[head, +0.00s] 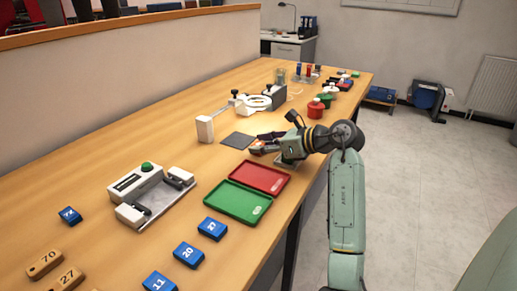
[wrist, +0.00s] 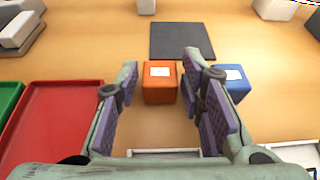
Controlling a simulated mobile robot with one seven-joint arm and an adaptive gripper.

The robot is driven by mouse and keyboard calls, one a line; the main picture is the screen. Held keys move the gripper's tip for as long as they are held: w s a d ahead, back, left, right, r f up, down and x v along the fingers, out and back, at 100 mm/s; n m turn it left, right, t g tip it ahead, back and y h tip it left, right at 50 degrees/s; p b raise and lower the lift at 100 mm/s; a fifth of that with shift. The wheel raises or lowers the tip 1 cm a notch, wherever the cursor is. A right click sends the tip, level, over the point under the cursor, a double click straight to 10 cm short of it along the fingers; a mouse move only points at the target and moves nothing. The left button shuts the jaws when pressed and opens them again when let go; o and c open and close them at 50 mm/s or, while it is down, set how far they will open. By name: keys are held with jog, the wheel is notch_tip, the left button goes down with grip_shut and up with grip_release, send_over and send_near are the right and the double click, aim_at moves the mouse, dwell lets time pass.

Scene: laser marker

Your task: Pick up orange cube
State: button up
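The orange cube (wrist: 160,92) has a white label on its top and stands on the wooden table in the wrist view. In the head view my gripper (head: 262,144) is low over the table beside the red tray. I cannot clearly make out the cube there.
A blue cube (wrist: 232,82) stands just outside the right finger. A dark square mat (wrist: 182,41) lies beyond the orange cube. The red tray (wrist: 58,105) and green tray (head: 238,202) lie to the left.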

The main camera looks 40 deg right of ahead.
jog(key=c, duration=0.5)
jog(key=shift+r, duration=0.1)
